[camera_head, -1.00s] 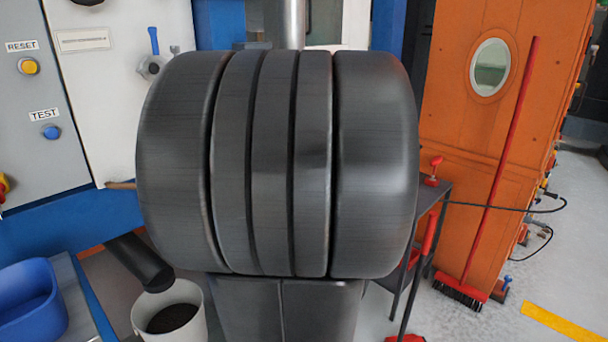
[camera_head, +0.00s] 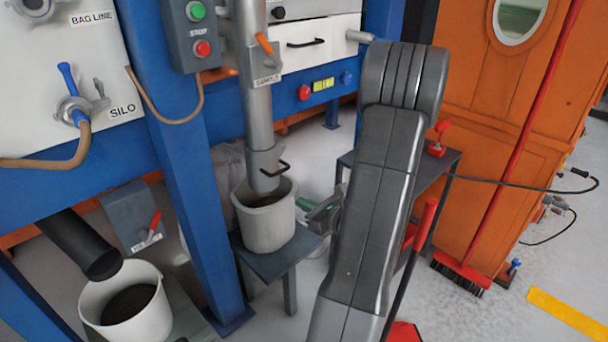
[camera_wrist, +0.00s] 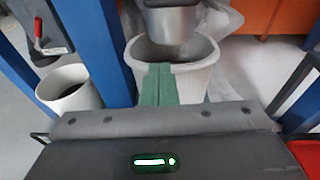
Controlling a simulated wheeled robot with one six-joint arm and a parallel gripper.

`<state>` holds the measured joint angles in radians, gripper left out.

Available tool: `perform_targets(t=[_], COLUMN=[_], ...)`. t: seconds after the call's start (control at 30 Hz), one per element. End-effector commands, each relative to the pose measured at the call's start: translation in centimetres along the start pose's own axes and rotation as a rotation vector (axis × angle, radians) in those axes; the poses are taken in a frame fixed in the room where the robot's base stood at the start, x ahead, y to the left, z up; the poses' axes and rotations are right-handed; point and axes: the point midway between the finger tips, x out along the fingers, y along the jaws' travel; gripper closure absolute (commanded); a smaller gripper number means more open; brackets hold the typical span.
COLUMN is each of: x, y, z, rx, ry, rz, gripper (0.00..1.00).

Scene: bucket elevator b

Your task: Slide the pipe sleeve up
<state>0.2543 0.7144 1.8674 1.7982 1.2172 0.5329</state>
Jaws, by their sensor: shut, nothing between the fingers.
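The grey pipe sleeve (camera_head: 263,168) is at the bottom of the vertical metal pipe (camera_head: 256,105) and has a black handle (camera_head: 280,168) on its right side. Its lower end reaches into the mouth of a white bucket (camera_head: 268,228) on a small grey stand. My gripper (camera_head: 312,208) is right of this bucket and below the handle, partly hidden by my arm. In the wrist view, its green fingers (camera_wrist: 160,75) are together and empty, pointing toward the bucket (camera_wrist: 195,80). The sleeve (camera_wrist: 172,22) stands beyond them there, with its handle out of that view.
A blue post (camera_head: 195,190) stands left of the bucket. A second white bucket (camera_head: 127,305) sits under a black spout (camera_head: 82,245) at lower left. A dark table (camera_head: 432,172) with red tools and a red broom (camera_head: 512,150) are at right.

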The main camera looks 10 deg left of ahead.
Motion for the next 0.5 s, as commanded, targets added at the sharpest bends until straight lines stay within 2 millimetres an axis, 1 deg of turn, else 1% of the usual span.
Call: perform_targets(t=[0.03, 0.13, 0.5], x=[0.17, 0.31, 0.49], y=[-0.48, -0.95, -0.96], z=[-0.21, -0.19, -0.17], rx=[0.016, 0.030, 0.030], ry=[-0.009, -0.020, -0.021], rz=[-0.014, -0.029, -0.029], gripper=[1.00, 1.00, 1.00])
